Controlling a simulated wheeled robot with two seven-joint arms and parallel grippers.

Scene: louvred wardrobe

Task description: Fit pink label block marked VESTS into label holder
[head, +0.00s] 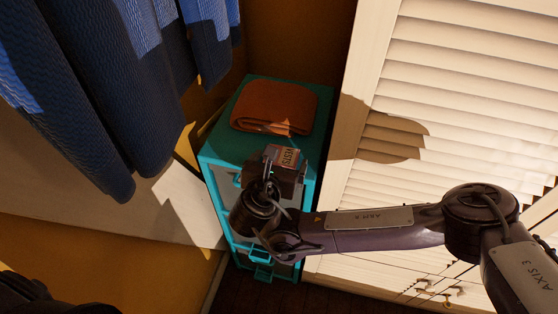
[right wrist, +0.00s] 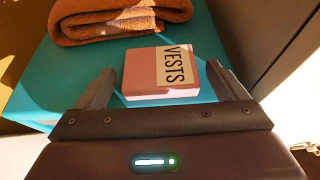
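The pink block (right wrist: 145,75) with a cream label reading VESTS lies at the front of the teal drawer unit's top (right wrist: 55,85), label upward. It also shows in the head view (head: 284,155), partly covered by my gripper. My right gripper (right wrist: 164,75) has a finger on each side of the block. A narrow gap shows at the left finger; the right finger is very near the block, and contact there is unclear. The gripper looks open. In the head view my right gripper (head: 276,172) hides part of the drawer fronts. I cannot make out the label holder. My left gripper is not visible.
A folded orange-brown cloth (head: 273,106) lies behind the block on the drawer unit (head: 229,150). Blue garments (head: 95,90) hang at the left. A white louvred door (head: 465,75) stands close on the right. Teal drawer handles (head: 261,273) project low on the unit.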

